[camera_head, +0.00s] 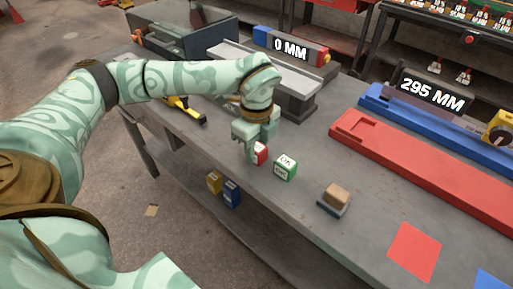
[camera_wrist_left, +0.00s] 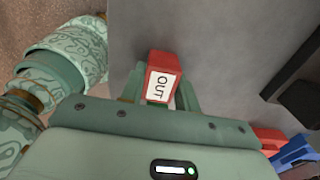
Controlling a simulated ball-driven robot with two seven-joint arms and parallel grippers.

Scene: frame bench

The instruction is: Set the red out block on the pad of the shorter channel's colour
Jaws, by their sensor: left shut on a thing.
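My left gripper (camera_head: 256,146) is shut on the red out block (camera_head: 262,153), near the bench's front edge. A red pad (camera_head: 413,252) lies at lower right, and a blue pad (camera_head: 492,281) is partly cut off. My right gripper is not in view.
A green OK block (camera_head: 285,168) stands just right of the held block. A tan block on a dark base (camera_head: 336,199) stands farther right. A grey gauge with a 0 MM display (camera_head: 290,48) is behind; a 295 MM display (camera_head: 432,95) is at right. Bare bench surrounds the red pad.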

